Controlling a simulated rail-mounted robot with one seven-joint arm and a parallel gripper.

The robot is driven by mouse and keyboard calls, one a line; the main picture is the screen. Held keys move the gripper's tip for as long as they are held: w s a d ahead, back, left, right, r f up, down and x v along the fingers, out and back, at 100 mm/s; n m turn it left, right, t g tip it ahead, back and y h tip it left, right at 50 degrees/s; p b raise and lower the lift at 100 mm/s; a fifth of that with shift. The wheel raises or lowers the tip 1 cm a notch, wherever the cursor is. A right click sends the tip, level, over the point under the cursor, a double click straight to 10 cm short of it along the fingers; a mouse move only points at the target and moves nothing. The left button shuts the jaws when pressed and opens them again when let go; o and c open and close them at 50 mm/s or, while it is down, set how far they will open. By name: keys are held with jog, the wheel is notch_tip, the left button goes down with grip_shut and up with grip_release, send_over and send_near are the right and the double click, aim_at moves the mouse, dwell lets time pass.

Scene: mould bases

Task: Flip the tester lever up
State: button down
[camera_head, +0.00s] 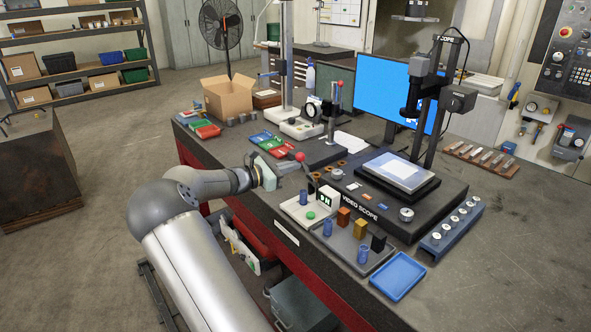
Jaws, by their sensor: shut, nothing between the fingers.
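The tester (292,210) is a pale box on the bench's near edge, with a small dark display (325,198), a green button (311,215) and a blue cylinder (303,197) on it. A red ball knob (300,157) sits on a thin rod just behind the tester; it looks like the lever, standing roughly upright with a slight tilt. My gripper (291,168) comes in from the left, shut and empty, with its tips close to the knob and rod. I cannot tell whether they touch. The lever's lower end is partly hidden.
A dark video scope (425,205) stands right of the tester. A grey tray (345,247) with coloured blocks and blue cylinders, and an empty blue tray (398,277), lie in front. Red, green and blue bins (275,147) and a cardboard box (228,97) are behind my gripper.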

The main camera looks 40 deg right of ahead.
jog(key=d+r, duration=0.1)
jog(key=d, duration=0.1)
jog(key=d+r, duration=0.2)
jog(key=d, duration=0.1)
jog(key=shift+s+d+r+p, duration=0.2)
jog(key=shift+s+d+p, duration=0.1)
jog(key=shift+p, duration=0.05)
jog(key=shift+s+d+r, duration=0.1)
jog(key=shift+d+r, duration=0.2)
jog(key=shift+d, duration=0.15)
jog(key=shift+r, duration=0.1)
jog(key=shift+r+p, duration=0.3)
jog(key=w+a+r+p, duration=0.2)
jog(key=a+r+p, duration=0.3)
jog(key=a, duration=0.2)
jog(key=shift+w+a+r, duration=0.3)
jog(key=shift+w+r, duration=0.1)
